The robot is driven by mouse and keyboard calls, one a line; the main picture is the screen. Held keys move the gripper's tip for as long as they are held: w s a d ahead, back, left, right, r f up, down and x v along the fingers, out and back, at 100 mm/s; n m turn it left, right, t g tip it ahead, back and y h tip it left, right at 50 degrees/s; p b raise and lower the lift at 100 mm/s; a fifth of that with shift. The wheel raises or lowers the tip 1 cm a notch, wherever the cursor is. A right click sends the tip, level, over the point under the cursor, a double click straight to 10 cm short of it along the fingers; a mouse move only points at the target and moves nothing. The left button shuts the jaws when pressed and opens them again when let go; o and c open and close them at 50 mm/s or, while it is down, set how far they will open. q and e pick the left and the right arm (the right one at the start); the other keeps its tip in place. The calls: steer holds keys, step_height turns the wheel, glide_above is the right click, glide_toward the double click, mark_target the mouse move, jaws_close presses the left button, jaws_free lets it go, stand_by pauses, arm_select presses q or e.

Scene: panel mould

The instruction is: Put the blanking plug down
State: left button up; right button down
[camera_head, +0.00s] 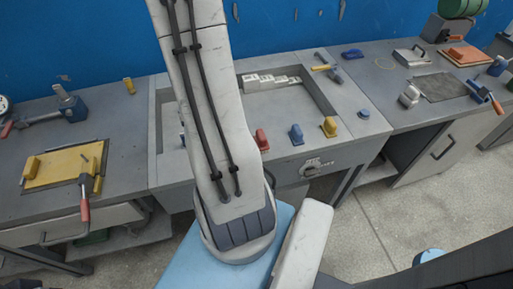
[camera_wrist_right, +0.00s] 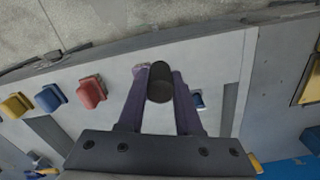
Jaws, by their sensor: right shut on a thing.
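My right gripper (camera_wrist_right: 158,72) shows in the right wrist view, with its two dark purple fingers shut on the blanking plug (camera_wrist_right: 160,85), a short black cylinder. The plug sits between the fingertips, over the grey front ledge of the middle bench (camera_wrist_right: 215,65). I cannot tell whether it touches the ledge. In the head view one of my arms crosses the middle bench and hides part of it. The plug and both grippers are not visible there.
A red block (camera_head: 261,139), a blue block (camera_head: 296,134) and a yellow block (camera_head: 329,126) stand along the ledge. A recessed tray (camera_head: 316,95) lies behind them. The left bench holds a yellow plate (camera_head: 62,167). The right bench holds a dark mat (camera_head: 440,87).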

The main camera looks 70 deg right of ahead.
steer(key=shift+m, duration=0.5)
steer(key=w+f, duration=0.2)
steer(key=w, duration=0.1)
steer(key=w+f+p, duration=0.1)
steer(key=w+f, duration=0.1)
steer(key=w, duration=0.1)
steer(key=w+a+f+p, duration=0.1)
steer(key=w+f, duration=0.1)
steer(key=w, duration=0.2)
steer(key=shift+a+f, duration=0.1)
steer(key=shift+f, duration=0.2)
step_height(320, 180, down, 3)
steer(key=shift+f+p, duration=0.1)
steer(key=shift+p, duration=0.35)
steer(key=shift+f, duration=0.35)
steer(key=shift+f, duration=0.1)
steer(key=c, duration=0.6)
jaws_free()
